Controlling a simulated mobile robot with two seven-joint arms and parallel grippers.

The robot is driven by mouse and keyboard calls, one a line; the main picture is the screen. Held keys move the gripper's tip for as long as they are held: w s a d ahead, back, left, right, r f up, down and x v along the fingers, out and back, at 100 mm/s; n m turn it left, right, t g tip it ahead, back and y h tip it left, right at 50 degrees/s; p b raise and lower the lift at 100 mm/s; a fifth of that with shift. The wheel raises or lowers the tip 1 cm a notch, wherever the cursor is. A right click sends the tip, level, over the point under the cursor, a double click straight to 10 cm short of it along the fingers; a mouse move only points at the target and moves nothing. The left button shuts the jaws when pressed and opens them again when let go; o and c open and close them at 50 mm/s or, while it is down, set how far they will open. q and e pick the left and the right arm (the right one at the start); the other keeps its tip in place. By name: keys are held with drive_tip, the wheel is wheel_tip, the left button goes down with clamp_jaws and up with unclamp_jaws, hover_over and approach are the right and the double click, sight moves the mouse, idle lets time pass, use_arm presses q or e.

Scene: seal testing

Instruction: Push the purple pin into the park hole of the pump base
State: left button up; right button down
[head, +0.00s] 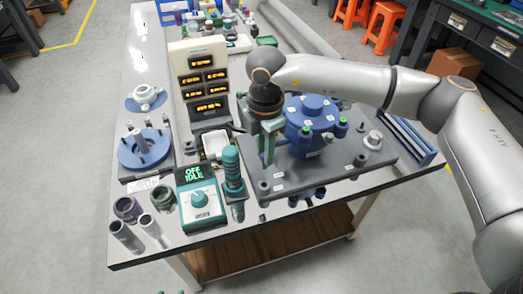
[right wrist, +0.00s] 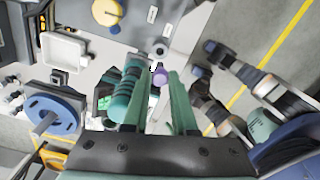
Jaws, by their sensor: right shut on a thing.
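The dark grey pump base (head: 375,178) lies on the white table, carrying a blue pump housing (head: 312,112) with green caps. My right gripper (head: 267,153) is over the left part of the base, fingers pointing down. It is shut on the purple pin (right wrist: 160,77), whose purple part shows between the green fingertips (right wrist: 169,80) in the right wrist view. The pin's lower end and its contact with the base are hard to make out. My left gripper is not in view.
A teal control box (head: 200,203) reads OFF IDLE, left of the base. A teal ribbed handle (head: 233,170) stands close to the gripper. A display panel (head: 203,85) rises behind, and a blue flanged part (head: 145,148) sits at the left.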

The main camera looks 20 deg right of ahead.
sight(265, 168)
drive_tip(key=shift+f, duration=0.35)
drive_tip(key=shift+f+b, duration=1.15)
drive_tip(key=shift+f, duration=0.65)
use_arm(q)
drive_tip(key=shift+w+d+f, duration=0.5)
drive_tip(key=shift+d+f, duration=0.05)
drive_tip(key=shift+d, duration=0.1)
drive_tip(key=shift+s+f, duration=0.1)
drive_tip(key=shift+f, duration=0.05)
use_arm(e)
drive_tip(key=shift+f+b, duration=0.65)
drive_tip(key=shift+b, duration=0.05)
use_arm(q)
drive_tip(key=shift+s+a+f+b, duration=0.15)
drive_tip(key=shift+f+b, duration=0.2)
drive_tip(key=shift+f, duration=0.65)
use_arm(e)
drive_tip(key=shift+f, duration=0.5)
